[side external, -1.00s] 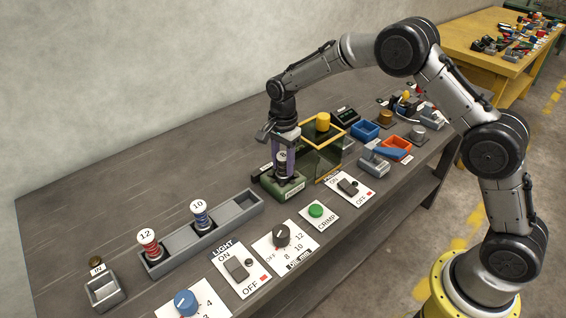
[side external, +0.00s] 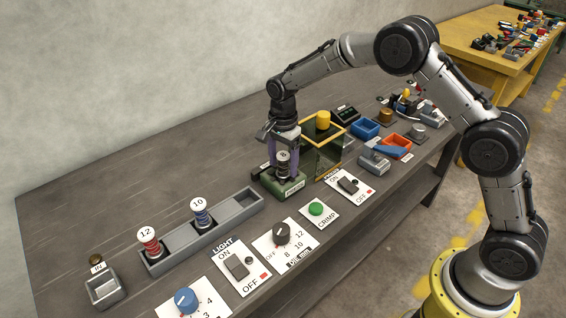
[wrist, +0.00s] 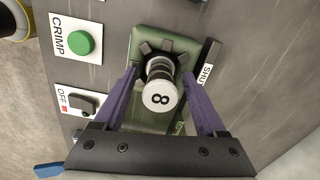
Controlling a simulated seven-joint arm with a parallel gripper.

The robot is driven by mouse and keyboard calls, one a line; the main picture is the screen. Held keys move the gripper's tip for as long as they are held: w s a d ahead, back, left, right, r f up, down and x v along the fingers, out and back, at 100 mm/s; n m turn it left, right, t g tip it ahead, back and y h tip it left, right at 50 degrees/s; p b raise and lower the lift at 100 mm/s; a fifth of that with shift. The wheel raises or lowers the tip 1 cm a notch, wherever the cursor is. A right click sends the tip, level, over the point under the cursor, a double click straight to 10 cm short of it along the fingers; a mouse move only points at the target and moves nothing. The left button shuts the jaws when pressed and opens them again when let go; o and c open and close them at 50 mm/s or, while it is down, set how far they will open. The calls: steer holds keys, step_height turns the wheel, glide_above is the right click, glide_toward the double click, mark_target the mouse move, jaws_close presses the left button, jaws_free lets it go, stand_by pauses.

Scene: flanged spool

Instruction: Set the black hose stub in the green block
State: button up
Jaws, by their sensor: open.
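The black hose stub (side external: 283,168), with a white cap marked 8, stands upright in the green block (side external: 290,189). In the wrist view the stub (wrist: 159,70) has its lower end among dark jaw pieces on top of the green block (wrist: 138,42); how deep it sits is hidden. My gripper (side external: 283,157) is open above the block. Its two purple fingers are on either side of the stub, with visible gaps in the wrist view (wrist: 160,76). Nothing is held.
A yellow-framed clear box (side external: 322,158) stands just right of the block. A grey rack (side external: 180,245) with red 12 and blue 10 stubs lies to the left. A green CRIMP button (side external: 316,209) and switch panels line the front. Bare bench lies behind the rack.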

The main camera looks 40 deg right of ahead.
step_height(320, 180, up, 13)
steer(key=shift+f, duration=0.15)
steer(key=s+d+r+n+t, duration=0.2)
steer(key=s+r+n, duration=0.3)
steer(key=s, duration=0.4)
steer(key=s+d+r+n+t, duration=0.1)
steer(key=s+d+r+n, duration=0.15)
steer(key=s+r, duration=0.55)
steer(key=s+f+n+t, duration=0.2)
steer(key=s+f+n, duration=0.3)
steer(key=s, duration=1.2)
steer(key=n, duration=0.3)
steer(key=shift+s+d+f+n+t, duration=0.2)
steer(key=shift+s+d+n+t, duration=0.1)
steer(key=shift+n, duration=0.05)
